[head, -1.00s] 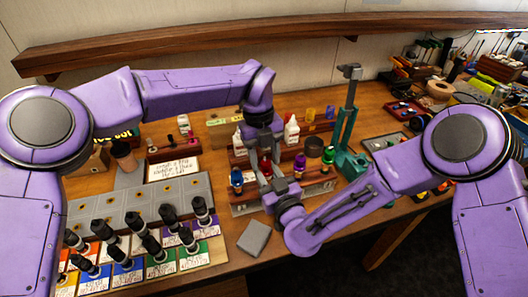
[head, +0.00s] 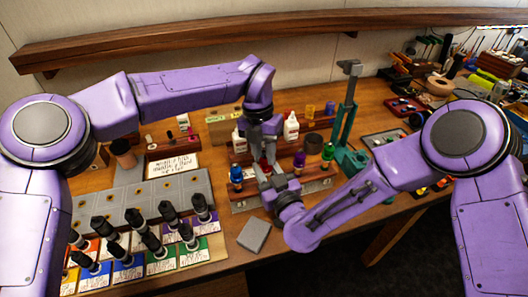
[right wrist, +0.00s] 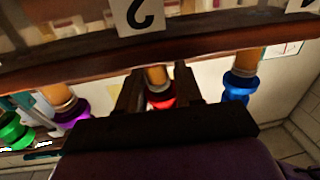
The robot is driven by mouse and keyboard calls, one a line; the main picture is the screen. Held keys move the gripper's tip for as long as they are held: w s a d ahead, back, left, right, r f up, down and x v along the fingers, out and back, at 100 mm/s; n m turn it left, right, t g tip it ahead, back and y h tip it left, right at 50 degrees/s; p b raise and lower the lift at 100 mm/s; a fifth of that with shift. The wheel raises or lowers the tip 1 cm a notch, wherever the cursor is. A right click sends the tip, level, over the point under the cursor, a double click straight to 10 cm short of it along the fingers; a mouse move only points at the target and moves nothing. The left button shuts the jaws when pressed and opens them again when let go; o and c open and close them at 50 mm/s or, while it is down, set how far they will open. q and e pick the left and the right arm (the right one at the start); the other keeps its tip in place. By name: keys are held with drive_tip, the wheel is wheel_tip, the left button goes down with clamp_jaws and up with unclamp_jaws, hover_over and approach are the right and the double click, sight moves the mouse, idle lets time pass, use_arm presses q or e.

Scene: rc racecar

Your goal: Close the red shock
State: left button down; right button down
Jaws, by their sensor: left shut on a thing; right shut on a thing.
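The red shock (head: 266,162) stands in the wooden rack at the middle of the bench, between the blue shock (head: 236,174) and the purple shock (head: 299,160). My left gripper (head: 264,158) comes down from above and is shut on the top of the red shock, mostly hiding it. My right gripper (head: 266,179) reaches in from the front, low on the red shock. In the right wrist view, the red shock (right wrist: 160,99) with its amber body sits between the dark fingers of the right gripper (right wrist: 158,92), which are shut on it. The exact contacts are partly hidden.
A green shock (head: 328,153) stands at the rack's right end. White bottles (head: 291,128) stand behind, and a teal press (head: 347,130) rises to the right. A grey block (head: 253,236) lies at the front edge.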

use_arm(q)
drive_tip(key=c, duration=0.8)
unclamp_jaws()
drive_tip(key=shift+r, duration=0.1)
drive_tip(key=r, duration=0.4)
drive_tip(key=w+a+r, duration=0.1)
drive_tip(key=r, duration=0.6)
drive_tip(key=shift+w+a+r, duration=0.2)
drive_tip(key=shift+r, duration=0.15)
use_arm(e)
drive_tip(key=c, duration=0.7)
unclamp_jaws()
drive_tip(key=shift+o, duration=0.2)
